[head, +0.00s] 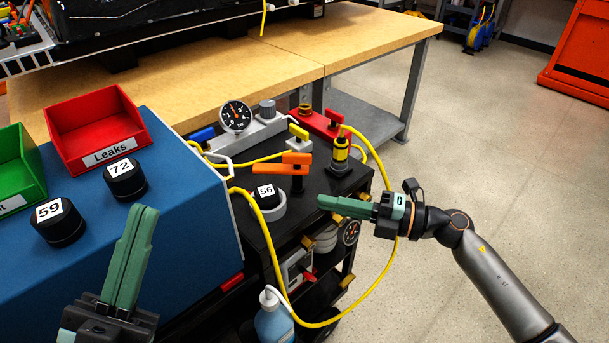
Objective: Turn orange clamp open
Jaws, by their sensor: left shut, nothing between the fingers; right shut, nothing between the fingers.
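The orange clamp (281,165) stands on the black cart top, its handle lying roughly level and pointing left and right on a dark post. My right gripper (322,203) is shut and empty, to the right of and nearer than the clamp, apart from it, fingers pointing left. My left gripper (147,212) is shut and empty at the lower left, in front of the blue case, fingers pointing up. A black puck labelled 56 (265,196) sits in a light ring just in front of the clamp.
The blue case (190,235) carries pucks labelled 72 (126,180) and 59 (57,222), a red Leaks bin (98,125) and a green bin (18,170). A yellow hose (376,262) loops around the cart's right side. A gauge (236,116) and black-yellow fitting (340,155) stand near the clamp.

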